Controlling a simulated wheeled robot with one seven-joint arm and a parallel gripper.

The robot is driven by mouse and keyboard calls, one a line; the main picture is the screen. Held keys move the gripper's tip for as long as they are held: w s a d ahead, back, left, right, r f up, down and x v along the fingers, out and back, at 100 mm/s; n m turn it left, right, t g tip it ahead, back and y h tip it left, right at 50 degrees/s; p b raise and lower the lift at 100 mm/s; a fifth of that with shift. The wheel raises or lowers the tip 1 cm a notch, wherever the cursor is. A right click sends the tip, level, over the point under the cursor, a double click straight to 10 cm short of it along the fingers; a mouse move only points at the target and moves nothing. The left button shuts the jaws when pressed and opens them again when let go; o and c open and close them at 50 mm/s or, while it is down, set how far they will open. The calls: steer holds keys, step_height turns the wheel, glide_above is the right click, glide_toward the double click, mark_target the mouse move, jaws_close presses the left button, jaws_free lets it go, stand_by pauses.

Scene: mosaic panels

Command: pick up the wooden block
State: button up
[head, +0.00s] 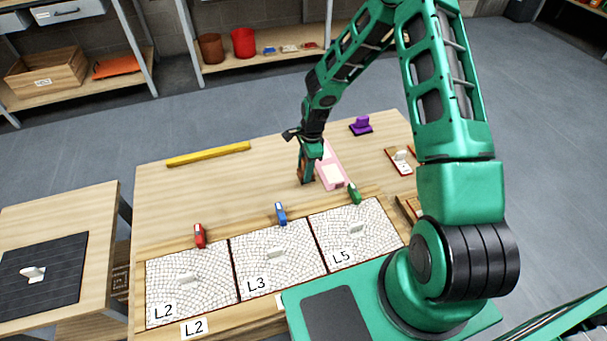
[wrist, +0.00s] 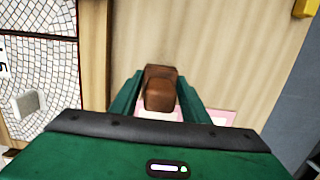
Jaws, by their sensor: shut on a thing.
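The wooden block (wrist: 160,90) is a brown, rounded piece between the two green fingers in the wrist view. My gripper (head: 306,179) points down over the table and is shut on the block; its fingers (wrist: 160,78) lie along both sides of it. In the head view the fingers mostly hide the block. I cannot tell whether it touches the table top. A pink board (head: 332,176) lies just to the right of the gripper in the head view.
Three mosaic panels, L2 (head: 165,275), L3 (head: 255,255) and L5 (head: 375,222), line the front edge, with red (head: 199,236), blue (head: 280,213) and green (head: 354,194) pieces behind them. A yellow bar (head: 208,154) and purple piece (head: 361,126) lie farther back. The left-middle table is clear.

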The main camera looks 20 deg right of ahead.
steer(key=s+a+r, duration=0.7)
steer(key=a, duration=0.2)
steer(key=shift+s+r, duration=0.15)
steer(key=shift+r, duration=0.15)
stand_by(0.7)
steer(key=w+d+r+n, duration=0.2)
steer(key=d+n, duration=0.5)
steer(key=n, duration=0.2)
steer(key=w+d+r+n+g+h, duration=0.1)
steer(key=w+d+r+n, duration=0.2)
steer(key=d+n, duration=0.5)
steer(key=shift+d+r+n, duration=0.25)
steer(key=shift+r+n, duration=0.05)
steer(key=shift+n, duration=0.2)
stand_by(0.4)
